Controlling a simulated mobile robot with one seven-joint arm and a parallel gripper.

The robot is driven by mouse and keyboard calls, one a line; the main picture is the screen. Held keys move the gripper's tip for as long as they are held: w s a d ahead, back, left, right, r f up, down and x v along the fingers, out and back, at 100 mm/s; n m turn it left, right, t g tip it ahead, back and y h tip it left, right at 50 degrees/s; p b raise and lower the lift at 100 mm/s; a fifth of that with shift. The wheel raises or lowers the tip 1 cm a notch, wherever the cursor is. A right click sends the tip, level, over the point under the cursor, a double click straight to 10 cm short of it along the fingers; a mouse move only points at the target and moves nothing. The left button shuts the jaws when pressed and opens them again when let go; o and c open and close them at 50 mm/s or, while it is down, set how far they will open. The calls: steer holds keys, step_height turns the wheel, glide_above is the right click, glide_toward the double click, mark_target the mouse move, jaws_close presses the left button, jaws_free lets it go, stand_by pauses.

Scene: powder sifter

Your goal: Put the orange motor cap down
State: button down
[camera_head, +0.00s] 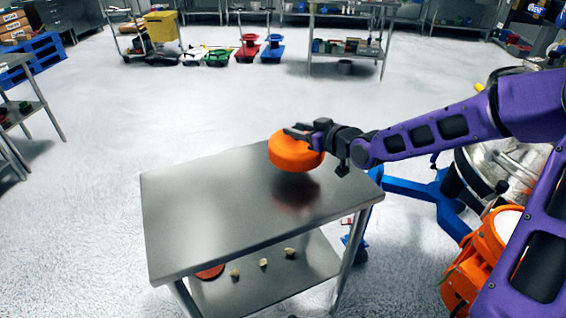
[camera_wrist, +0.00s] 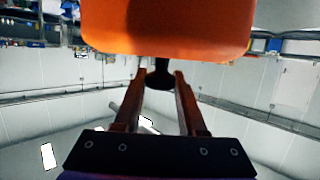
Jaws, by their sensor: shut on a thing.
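The orange motor cap (camera_head: 295,153) is a round, shallow dome held above the far right part of a steel table (camera_head: 205,215). Its dark reflection shows on the tabletop below it, so it looks clear of the surface. My gripper (camera_head: 303,133) is at the top of the cap, shut on it. In the wrist view the cap (camera_wrist: 165,30) fills the top of the picture, and my gripper's fingers (camera_wrist: 160,78) close around a dark knob-like part on it. The far side of the cap is hidden.
The tabletop is bare. Its lower shelf (camera_head: 315,262) holds a red disc (camera_head: 210,271) and several small pale pieces. To the right stand a blue frame (camera_head: 420,192), a steel machine (camera_head: 500,165) and an orange motor (camera_head: 485,255). Open floor lies behind and left.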

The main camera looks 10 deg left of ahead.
mark_target(316, 156)
steer(key=shift+f+b, duration=0.65)
steer(key=shift+f, duration=2.35)
steer(key=shift+f, duration=0.15)
steer(key=shift+c, duration=2.4)
jaws_free()
steer(key=shift+r, duration=0.25)
steer(key=p+v, duration=0.3)
steer(key=v, duration=0.9)
steer(key=shift+f, duration=0.1)
